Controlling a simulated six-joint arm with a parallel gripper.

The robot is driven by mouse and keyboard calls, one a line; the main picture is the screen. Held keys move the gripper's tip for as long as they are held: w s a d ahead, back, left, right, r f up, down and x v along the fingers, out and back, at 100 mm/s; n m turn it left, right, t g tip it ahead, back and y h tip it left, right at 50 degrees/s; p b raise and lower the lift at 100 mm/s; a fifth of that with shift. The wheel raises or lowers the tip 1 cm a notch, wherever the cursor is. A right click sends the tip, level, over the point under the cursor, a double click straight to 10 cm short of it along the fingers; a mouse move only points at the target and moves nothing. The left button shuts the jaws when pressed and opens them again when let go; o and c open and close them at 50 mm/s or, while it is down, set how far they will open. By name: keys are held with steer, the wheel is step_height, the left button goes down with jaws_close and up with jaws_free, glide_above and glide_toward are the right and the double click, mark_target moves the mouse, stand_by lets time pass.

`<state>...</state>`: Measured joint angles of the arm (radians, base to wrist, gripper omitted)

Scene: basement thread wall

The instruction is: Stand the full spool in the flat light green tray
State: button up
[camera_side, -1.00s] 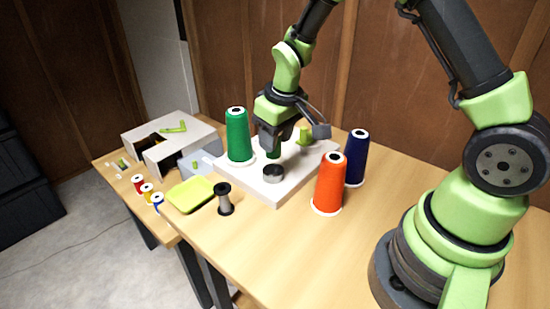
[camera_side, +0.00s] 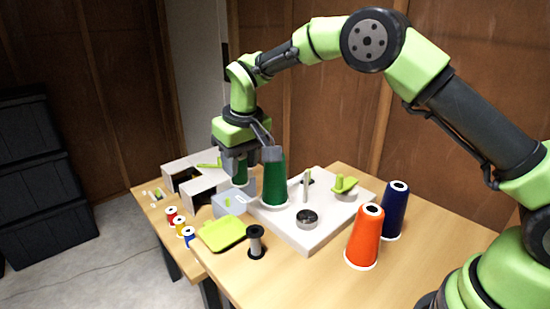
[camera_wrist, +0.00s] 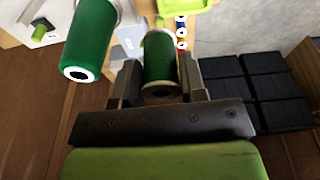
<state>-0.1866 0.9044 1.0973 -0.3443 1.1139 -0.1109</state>
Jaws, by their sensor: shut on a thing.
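My gripper (camera_side: 238,165) is shut on the full spool, wound with dark green thread. The spool (camera_wrist: 160,60) sits between the two fingers in the wrist view, and part of it (camera_side: 241,172) shows in the side view near the large green cone. The flat light green tray (camera_side: 222,234) lies on the table at the front left of the white base, empty; a bit of it (camera_wrist: 190,4) shows at the top of the wrist view. My gripper is up and back from the tray, with the spool above the table.
The tall green cone (camera_side: 275,180) stands close beside my gripper on the white base (camera_side: 328,235). A nearly bare dark spool (camera_side: 256,243) stands just right of the tray. Small red, yellow and blue spools (camera_side: 180,227) stand left of it. Orange (camera_side: 365,238) and navy (camera_side: 394,212) cones stand right.

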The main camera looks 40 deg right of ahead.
steer(key=shift+w+a+f, duration=0.25)
steer(key=shift+a+f, duration=0.45)
steer(key=shift+f, duration=0.95)
steer(key=shift+w+a+f, duration=0.25)
steer(key=shift+a+f, duration=0.5)
steer(key=shift+f, duration=0.85)
steer(key=shift+w+a+f, duration=0.25)
steer(key=shift+a+f, duration=0.45)
steer(key=shift+f, duration=0.95)
steer(key=shift+f, duration=0.15)
steer(key=shift+f, duration=1.55)
steer(key=o, duration=0.8)
